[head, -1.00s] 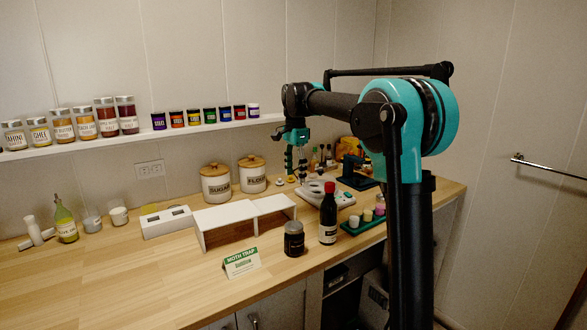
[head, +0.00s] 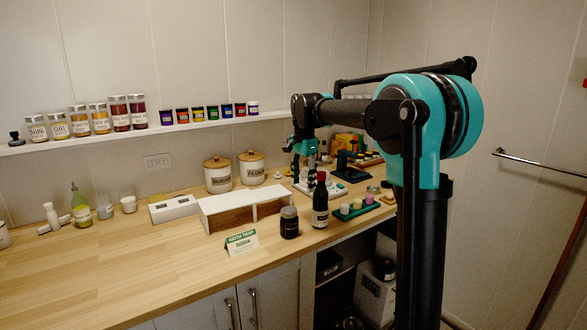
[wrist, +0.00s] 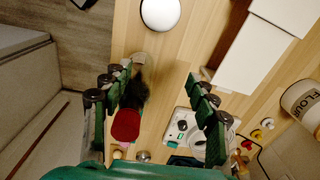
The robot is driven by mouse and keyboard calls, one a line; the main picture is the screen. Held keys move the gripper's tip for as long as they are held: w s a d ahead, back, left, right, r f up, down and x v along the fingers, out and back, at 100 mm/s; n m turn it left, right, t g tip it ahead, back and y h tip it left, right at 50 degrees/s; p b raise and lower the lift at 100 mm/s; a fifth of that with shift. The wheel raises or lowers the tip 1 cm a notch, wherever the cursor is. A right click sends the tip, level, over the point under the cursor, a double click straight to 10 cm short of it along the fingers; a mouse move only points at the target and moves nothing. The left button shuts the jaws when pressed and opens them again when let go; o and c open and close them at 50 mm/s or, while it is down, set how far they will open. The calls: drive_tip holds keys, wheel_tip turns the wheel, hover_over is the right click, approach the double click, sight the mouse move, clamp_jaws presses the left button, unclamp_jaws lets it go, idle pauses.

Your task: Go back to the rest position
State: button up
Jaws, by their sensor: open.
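My gripper (head: 306,172) hangs fingers-down over the counter, just behind and left of the dark bottle with a red cap (head: 320,205). In the wrist view my gripper (wrist: 160,108) has its two dark green fingers wide apart with nothing clasped. The bottle's red cap (wrist: 126,125) shows below, nearer the left finger. The gap in height between fingers and cap cannot be told. The fingertips are small and partly overlapped by the bottle in the head view.
The wooden counter (head: 150,262) also holds a dark jar (head: 289,222), a moth trap card (head: 242,242), a white-topped wooden box (head: 220,222), a flour canister (head: 252,168) and a green tray (head: 350,213). A white device (wrist: 183,128) lies near the right finger. The front-left counter is clear.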

drive_tip(key=s+d+f+n+t, duration=0.2)
drive_tip(key=s+d+f+n, duration=0.3)
drive_tip(key=s+d+f, duration=0.3)
drive_tip(key=s+d+f+n+t, duration=0.1)
drive_tip(key=s+d+f+n, duration=0.4)
drive_tip(key=s+f, duration=1.2)
drive_tip(key=s+d, duration=0.3)
drive_tip(key=s, duration=0.2)
drive_tip(key=shift+n+t, duration=0.4)
